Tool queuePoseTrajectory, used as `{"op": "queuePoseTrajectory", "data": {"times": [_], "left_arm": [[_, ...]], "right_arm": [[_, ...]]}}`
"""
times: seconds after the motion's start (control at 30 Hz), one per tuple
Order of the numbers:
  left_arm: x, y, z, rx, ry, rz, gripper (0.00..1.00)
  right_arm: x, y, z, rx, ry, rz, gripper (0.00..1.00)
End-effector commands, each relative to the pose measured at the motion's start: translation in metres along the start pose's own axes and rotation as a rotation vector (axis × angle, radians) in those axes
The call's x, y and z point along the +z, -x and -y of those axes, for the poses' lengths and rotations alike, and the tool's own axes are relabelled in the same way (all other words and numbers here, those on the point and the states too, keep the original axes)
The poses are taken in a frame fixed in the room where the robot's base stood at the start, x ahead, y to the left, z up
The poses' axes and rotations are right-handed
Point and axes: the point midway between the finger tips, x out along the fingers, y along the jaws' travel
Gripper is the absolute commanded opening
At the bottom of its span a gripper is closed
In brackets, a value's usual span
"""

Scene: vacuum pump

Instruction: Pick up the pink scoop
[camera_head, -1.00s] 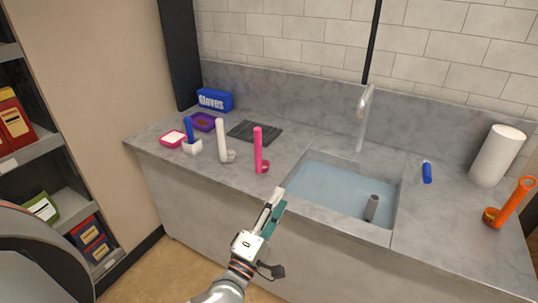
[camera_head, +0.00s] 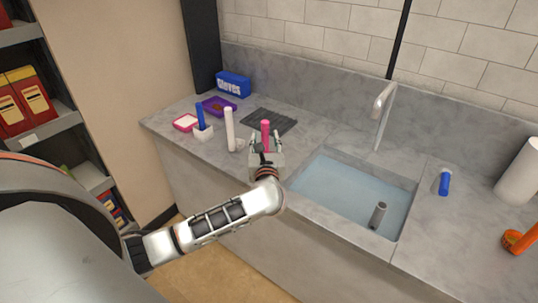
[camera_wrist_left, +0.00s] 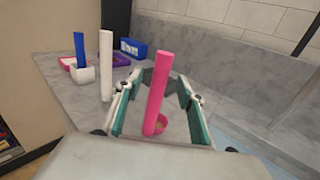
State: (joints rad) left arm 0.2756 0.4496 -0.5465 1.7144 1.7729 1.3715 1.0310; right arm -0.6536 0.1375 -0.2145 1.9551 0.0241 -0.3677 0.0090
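The pink scoop (camera_head: 265,130) stands upright on the grey counter, left of the sink; its lower part is hidden behind my left gripper in the head view. In the left wrist view the pink scoop (camera_wrist_left: 158,88) shows its tall handle and small round cup at the base. My left gripper (camera_head: 265,143) is at the scoop. Its fingers (camera_wrist_left: 157,105) are spread wide, with the handle between them and gaps visible on both sides. My right gripper is not in view.
A white scoop (camera_head: 230,130) stands left of the pink one. Further left are a blue handle in a white holder (camera_head: 203,131), a pink tray (camera_head: 186,122), a purple tray (camera_head: 217,106) and a blue gloves box (camera_head: 233,84). The sink (camera_head: 345,195) lies right.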

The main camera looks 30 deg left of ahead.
Motion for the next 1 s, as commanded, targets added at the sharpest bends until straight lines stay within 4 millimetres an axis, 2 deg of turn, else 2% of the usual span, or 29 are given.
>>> {"op": "queuePoseTrajectory", "data": {"times": [0.1, 0.23, 0.53, 0.57, 0.6, 0.7, 1.0], "left_arm": [[0.006, -0.020, -0.001, 0.002, -0.004, 0.004, 0.38], [0.003, -0.034, 0.000, 0.000, -0.003, 0.002, 0.38], [0.002, -0.038, 0.000, 0.000, -0.001, 0.001, 0.38], [0.002, -0.038, 0.000, 0.000, -0.001, 0.001, 0.33], [0.002, -0.038, 0.000, 0.000, -0.001, 0.001, 0.23], [0.002, -0.038, 0.000, 0.000, -0.001, 0.001, 0.00], [0.003, -0.038, 0.000, 0.000, -0.001, 0.002, 0.00]], "right_arm": [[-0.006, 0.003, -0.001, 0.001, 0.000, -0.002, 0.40], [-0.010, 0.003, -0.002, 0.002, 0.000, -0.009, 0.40], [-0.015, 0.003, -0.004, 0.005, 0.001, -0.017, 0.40], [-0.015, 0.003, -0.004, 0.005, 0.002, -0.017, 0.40], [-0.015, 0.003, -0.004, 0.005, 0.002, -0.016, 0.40], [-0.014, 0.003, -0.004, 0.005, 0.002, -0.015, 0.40], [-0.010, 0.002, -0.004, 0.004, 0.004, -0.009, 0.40]]}}
